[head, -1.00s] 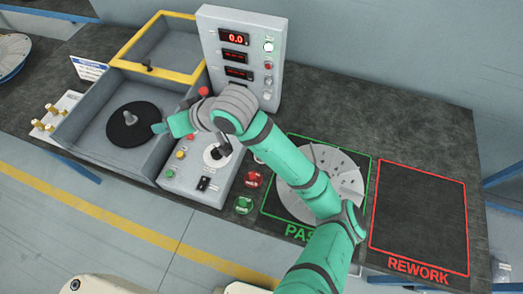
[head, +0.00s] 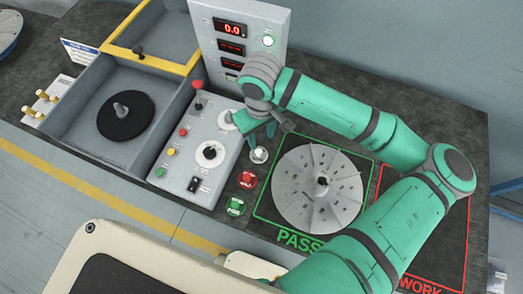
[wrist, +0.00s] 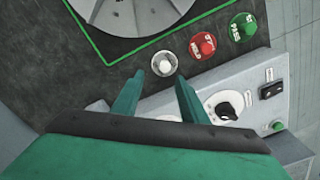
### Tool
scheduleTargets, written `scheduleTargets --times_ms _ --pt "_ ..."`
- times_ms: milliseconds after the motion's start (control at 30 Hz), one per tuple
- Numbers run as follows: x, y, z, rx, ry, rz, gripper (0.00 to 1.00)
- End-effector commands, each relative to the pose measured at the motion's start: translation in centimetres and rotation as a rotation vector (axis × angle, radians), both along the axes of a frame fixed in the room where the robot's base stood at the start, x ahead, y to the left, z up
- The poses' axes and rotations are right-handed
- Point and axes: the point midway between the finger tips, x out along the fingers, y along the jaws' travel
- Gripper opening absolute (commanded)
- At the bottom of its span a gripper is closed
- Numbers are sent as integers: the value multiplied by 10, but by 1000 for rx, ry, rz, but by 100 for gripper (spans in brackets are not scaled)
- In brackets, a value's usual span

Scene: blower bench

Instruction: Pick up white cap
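The white cap (head: 259,154) is a small round piece on the dark bench top, beside the right edge of the control panel. It also shows in the wrist view (wrist: 164,64), just beyond the fingertips. My gripper (head: 266,134) is close to the cap in the head view. In the wrist view my gripper (wrist: 158,83) has its two green fingers spread apart with nothing between them. The cap lies apart from the fingers, a little past their tips.
A red cap (head: 247,180) and a green cap (head: 235,206) lie in a row with the white one. A grey finned disc (head: 318,187) sits in the green PASS square. The control panel (head: 194,172) with knobs and a red-topped lever (head: 198,86) stands left.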

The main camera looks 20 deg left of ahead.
Motion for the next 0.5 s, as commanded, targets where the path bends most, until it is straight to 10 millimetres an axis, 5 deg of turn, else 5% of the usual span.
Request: scheduleTargets --times_ms 500 --pt "-6 -4 -53 1 1 -7 40"
